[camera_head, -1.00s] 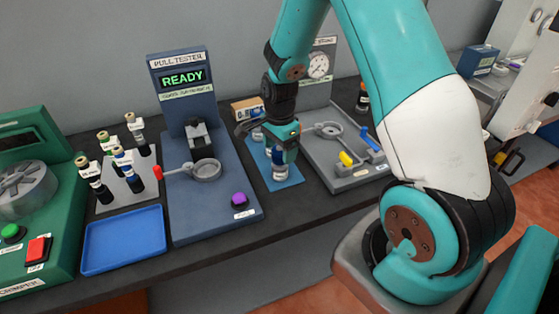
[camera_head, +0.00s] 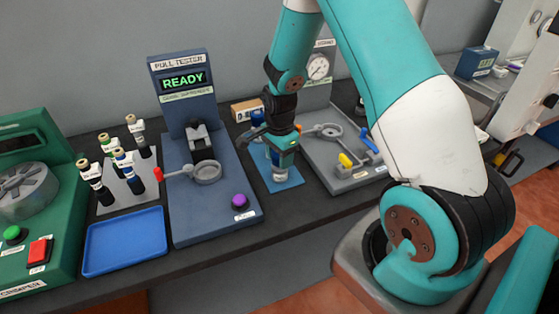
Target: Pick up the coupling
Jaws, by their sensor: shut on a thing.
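My gripper (camera_head: 282,160) points down over the small blue mat (camera_head: 286,186) in the middle of the bench. It is shut on a coupling (camera_head: 280,174), a small silvery-grey piece showing just below the fingers, close to the mat. The fingers and wrist hide most of the coupling. I cannot tell whether it touches the mat. Other small parts behind the gripper on the mat are mostly hidden.
The pull tester (camera_head: 182,84), reading READY, stands left of the mat. A grey gauge station (camera_head: 350,178) with a ring and yellow and blue levers stands right. Hoses (camera_head: 120,172) stand on a rack behind an empty blue tray (camera_head: 125,240).

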